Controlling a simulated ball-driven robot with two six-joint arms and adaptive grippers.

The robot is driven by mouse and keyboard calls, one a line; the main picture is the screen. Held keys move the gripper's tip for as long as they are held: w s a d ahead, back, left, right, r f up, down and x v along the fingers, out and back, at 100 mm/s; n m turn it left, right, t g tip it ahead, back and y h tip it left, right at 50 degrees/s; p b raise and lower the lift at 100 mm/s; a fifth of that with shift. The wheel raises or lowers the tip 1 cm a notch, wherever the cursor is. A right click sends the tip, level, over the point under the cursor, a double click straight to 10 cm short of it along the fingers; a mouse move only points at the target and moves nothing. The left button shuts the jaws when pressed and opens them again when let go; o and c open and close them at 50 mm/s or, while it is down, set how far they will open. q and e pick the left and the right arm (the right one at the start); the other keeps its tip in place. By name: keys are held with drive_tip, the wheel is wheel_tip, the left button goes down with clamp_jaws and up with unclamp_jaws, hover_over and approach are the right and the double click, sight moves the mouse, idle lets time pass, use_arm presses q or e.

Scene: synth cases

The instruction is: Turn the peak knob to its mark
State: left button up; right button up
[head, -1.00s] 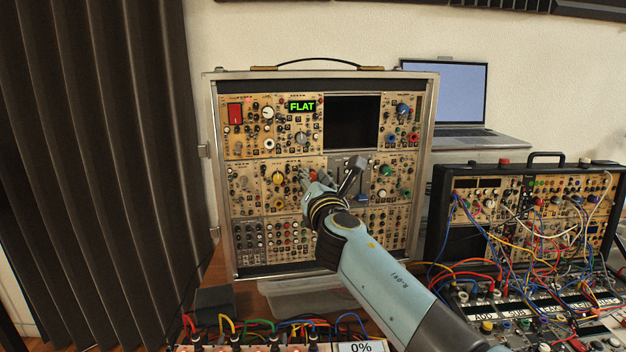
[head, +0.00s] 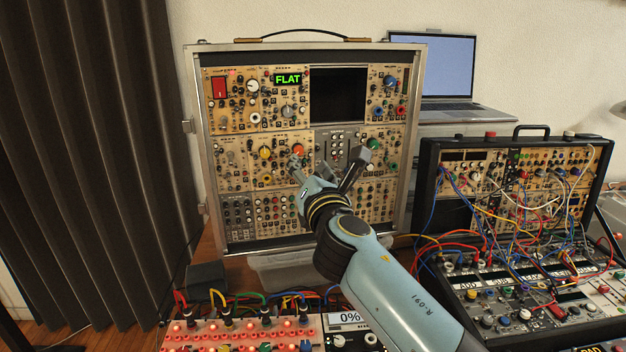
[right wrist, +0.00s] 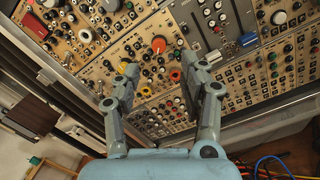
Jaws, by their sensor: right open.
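A yellow knob (right wrist: 122,68) is beside the left fingertip. The panel lettering is too small to tell which knob is the peak knob or where its mark is. My left gripper is out of view.
A black case with tangled patch cables (head: 520,200) stands at right, with a laptop (head: 445,70) behind. A red-buttoned panel with cables and a "0%" display (head: 347,317) is in front. A dark curtain (head: 90,150) hangs at left.

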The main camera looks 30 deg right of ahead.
drive_tip(key=v, duration=0.4)
drive_tip(key=shift+s+a, duration=0.1)
drive_tip(key=shift+s, duration=0.2)
